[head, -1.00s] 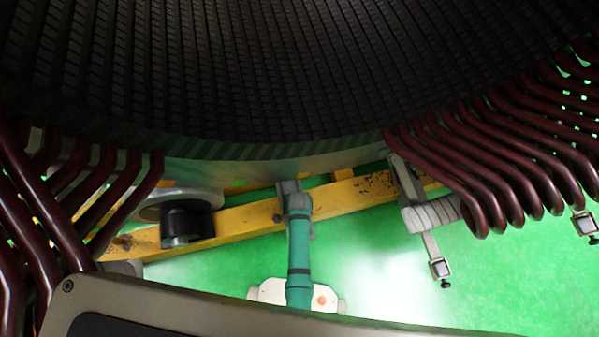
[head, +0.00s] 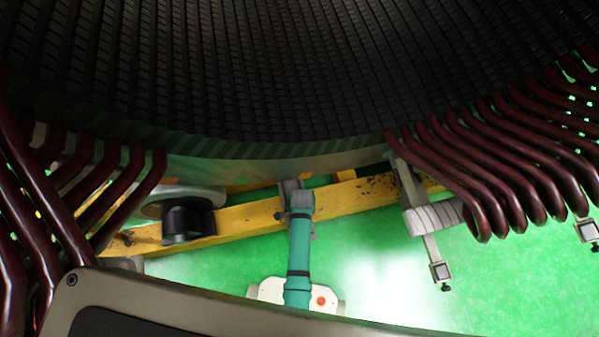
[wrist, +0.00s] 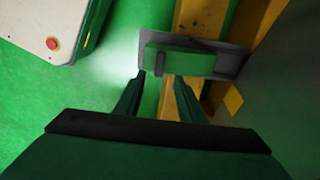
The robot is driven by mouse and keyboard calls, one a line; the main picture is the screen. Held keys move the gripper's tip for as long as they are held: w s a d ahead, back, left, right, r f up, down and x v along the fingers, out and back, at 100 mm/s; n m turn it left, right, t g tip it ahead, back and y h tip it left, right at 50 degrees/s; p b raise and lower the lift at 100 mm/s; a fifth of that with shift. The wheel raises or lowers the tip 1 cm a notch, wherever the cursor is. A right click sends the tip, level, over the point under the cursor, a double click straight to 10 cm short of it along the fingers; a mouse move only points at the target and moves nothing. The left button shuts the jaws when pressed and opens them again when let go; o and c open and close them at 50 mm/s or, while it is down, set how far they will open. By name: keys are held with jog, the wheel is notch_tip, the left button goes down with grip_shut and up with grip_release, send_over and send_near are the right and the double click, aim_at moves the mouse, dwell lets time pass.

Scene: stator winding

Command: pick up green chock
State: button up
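The green chock (wrist: 182,61) is a block in a shallow grey holder (wrist: 232,62), near the top middle of the wrist view. A dark piece crosses over it. My gripper (wrist: 160,78) has two dark green fingers spread apart, with empty space between them. The fingertips are close to the chock's near edge; I cannot tell whether they touch it. In the head view, my teal arm rises to a grey wrist part (head: 297,195) below the stator's rim. The chock and fingers cannot be made out there.
The dark slotted stator (head: 290,70) fills the top of the head view. Dark red coils (head: 520,165) hang at both sides. A yellow beam (head: 245,217) crosses behind my arm. A grey clamp bracket (head: 425,228) hangs to the right. Green floor (head: 385,260) is open below.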

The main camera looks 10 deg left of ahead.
jog(key=shift+s+f, duration=0.1)
jog(key=shift+f, duration=4.95)
grip_shut()
